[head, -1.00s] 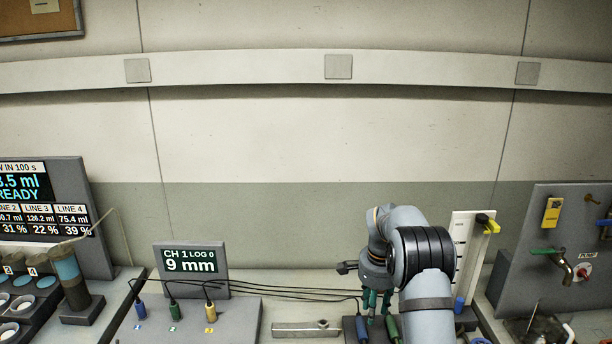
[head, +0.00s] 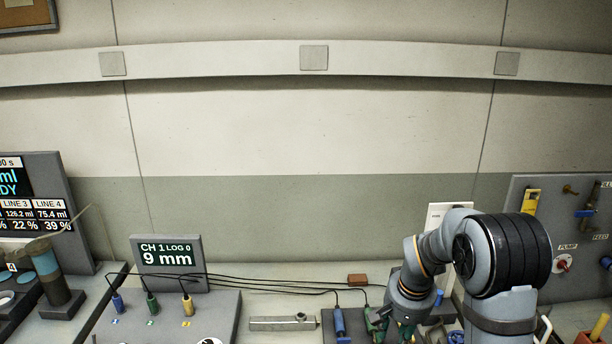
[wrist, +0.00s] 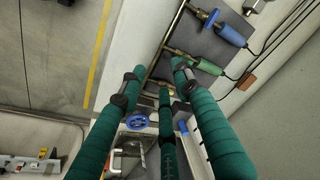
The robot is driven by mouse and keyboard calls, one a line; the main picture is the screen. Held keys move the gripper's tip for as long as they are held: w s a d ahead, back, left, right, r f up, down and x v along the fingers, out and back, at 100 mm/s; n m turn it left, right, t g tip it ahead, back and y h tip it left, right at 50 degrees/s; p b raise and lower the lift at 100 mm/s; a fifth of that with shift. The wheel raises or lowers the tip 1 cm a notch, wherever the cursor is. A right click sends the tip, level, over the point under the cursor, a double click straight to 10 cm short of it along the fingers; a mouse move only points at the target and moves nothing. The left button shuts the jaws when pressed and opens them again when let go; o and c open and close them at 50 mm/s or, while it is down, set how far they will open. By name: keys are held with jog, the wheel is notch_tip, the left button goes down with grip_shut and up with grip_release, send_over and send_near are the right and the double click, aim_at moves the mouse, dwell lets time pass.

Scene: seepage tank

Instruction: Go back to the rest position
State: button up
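My gripper (wrist: 158,85) shows in the wrist view as three teal padded fingers. They are spread apart, with nothing held between them. It hangs above the bench, near a blue-handled probe (wrist: 232,33) and a green-handled probe (wrist: 205,65), apart from both as far as I can tell. In the head view my wrist is at the lower right, and the fingers are mostly hidden below it. The blue probe (head: 339,322) stands in its block just left of my wrist; the green one beside it is partly covered.
A display (head: 168,262) reads 9 mm, with a block of cabled probes in front. A brown block (head: 357,280) lies behind. A valve panel (head: 560,235) stands at the right; a blue wheel (wrist: 137,122) is below my fingers. The wall area above the bench is clear.

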jog(key=s+d+m, duration=0.1)
jog(key=s+d, duration=0.2)
jog(key=d, duration=0.5)
jog(key=s+d+r+m, duration=0.1)
jog(key=s+d, duration=0.3)
jog(key=d, duration=0.4)
jog(key=shift+s+d+r+m+b, duration=0.15)
jog(key=shift+s+r+m+b, duration=0.1)
jog(key=shift+m+b, duration=0.25)
jog(key=shift+h, duration=0.3)
